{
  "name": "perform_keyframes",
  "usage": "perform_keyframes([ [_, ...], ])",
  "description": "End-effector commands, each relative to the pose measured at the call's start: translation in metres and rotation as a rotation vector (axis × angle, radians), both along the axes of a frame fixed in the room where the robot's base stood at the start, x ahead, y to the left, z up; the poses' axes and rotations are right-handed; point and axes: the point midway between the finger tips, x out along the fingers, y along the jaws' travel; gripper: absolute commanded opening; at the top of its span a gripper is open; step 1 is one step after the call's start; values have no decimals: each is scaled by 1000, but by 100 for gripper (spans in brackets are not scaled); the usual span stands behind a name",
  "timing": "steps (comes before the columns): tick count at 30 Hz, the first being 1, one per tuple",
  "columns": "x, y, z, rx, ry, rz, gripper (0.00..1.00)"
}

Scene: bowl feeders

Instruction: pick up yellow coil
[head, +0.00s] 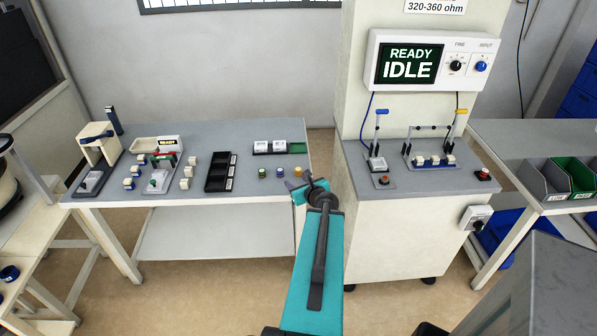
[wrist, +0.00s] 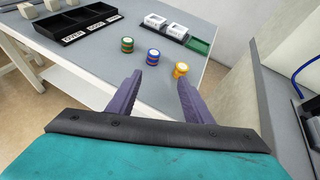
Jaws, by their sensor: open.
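The yellow coil (head: 297,171) stands near the right front corner of the grey table, at the right end of a short row of coils. It also shows in the wrist view (wrist: 181,69), just beyond the tip of the right finger. My gripper (head: 303,184) is open and empty, with its two purple fingers (wrist: 160,80) spread apart. The yellow coil sits ahead of the fingers and toward the right one, not between them. A blue coil (wrist: 153,57) and a green coil (wrist: 127,45) stand to its left.
A black divided tray (wrist: 75,22) lies left of the coils. White blocks (wrist: 166,24) sit in a holder with a green end behind them. The table's right edge is close to the yellow coil. A pale cabinet with a display (head: 412,62) stands to the right.

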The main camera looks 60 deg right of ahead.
Motion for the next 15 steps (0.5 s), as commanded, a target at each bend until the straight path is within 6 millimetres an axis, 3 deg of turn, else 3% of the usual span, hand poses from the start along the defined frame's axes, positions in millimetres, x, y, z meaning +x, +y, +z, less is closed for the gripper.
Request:
perform_keyframes([
  [3,-22,-18,6,36,-50,-81,46],
  [6,-30,-24,8,52,-74,-114,46],
  [15,-31,-25,8,55,-79,-121,46],
])
